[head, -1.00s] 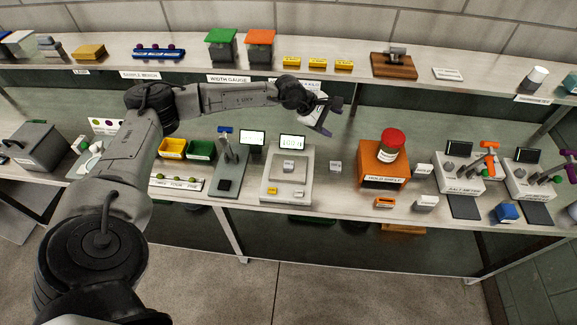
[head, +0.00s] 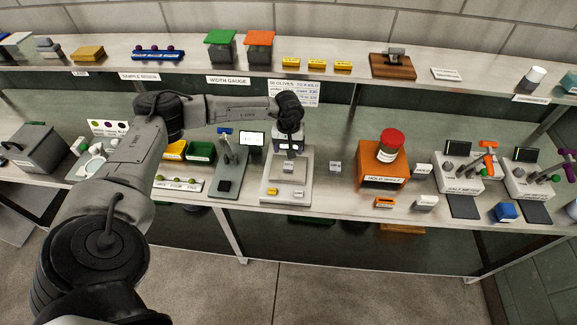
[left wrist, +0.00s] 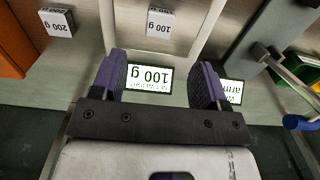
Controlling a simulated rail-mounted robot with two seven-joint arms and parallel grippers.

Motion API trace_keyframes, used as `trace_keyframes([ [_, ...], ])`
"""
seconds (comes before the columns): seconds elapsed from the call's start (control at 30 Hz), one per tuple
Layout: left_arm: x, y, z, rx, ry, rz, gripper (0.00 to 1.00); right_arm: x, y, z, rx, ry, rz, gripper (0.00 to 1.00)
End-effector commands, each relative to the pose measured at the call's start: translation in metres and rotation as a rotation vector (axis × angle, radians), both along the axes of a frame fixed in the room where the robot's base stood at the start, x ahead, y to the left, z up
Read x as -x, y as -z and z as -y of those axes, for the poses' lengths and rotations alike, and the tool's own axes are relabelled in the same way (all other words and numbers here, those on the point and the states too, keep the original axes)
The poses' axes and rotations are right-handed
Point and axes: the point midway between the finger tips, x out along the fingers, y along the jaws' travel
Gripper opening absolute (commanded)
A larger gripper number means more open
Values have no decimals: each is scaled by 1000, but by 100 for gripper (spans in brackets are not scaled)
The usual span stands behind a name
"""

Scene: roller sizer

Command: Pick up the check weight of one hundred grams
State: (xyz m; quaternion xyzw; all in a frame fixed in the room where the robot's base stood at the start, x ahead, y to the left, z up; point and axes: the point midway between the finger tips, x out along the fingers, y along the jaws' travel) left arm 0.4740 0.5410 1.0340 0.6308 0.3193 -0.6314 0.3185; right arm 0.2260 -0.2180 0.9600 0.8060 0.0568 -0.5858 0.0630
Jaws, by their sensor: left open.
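The check weight of one hundred grams is a small pale block marked "100 g" (left wrist: 160,22), which also shows in the head view (head: 288,166). It sits on the pan of the bench scale (head: 266,189). My left gripper (head: 289,147) is above the back of the scale, pointing down. Its two purple-padded fingers (left wrist: 158,82) are apart and empty, and the weight lies beyond their tips, not between them. My right gripper is in neither view.
A second block marked "200 g" (left wrist: 57,23) stands on the bench right of the scale, also in the head view (head: 335,166). An orange stand (head: 366,173) with a red-lidded jar (head: 390,146) is further right. A post device (head: 228,170) stands left.

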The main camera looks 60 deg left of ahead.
Motion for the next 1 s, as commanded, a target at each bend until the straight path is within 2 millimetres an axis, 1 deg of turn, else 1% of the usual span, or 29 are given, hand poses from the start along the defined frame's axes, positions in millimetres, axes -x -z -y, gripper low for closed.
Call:
trace_keyframes([
  [0.03, 1, 8, 0, 0, -1, -3, 68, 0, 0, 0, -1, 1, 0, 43],
  [0.1, 0, 17, 1, 2, -1, -1, 68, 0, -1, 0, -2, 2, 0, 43],
  [0.2, 0, 26, 0, 1, -2, -1, 68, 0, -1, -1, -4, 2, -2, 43],
  [0.47, 0, 39, 1, 1, -1, -2, 68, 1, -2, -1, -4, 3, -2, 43],
  [0.73, 1, 73, 2, 1, -2, -1, 68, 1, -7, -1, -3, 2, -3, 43],
  [0.87, 1, 82, 2, 0, -3, 0, 68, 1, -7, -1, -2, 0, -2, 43],
  [1.0, 0, 84, 2, 1, -2, 1, 68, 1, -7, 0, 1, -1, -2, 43],
])
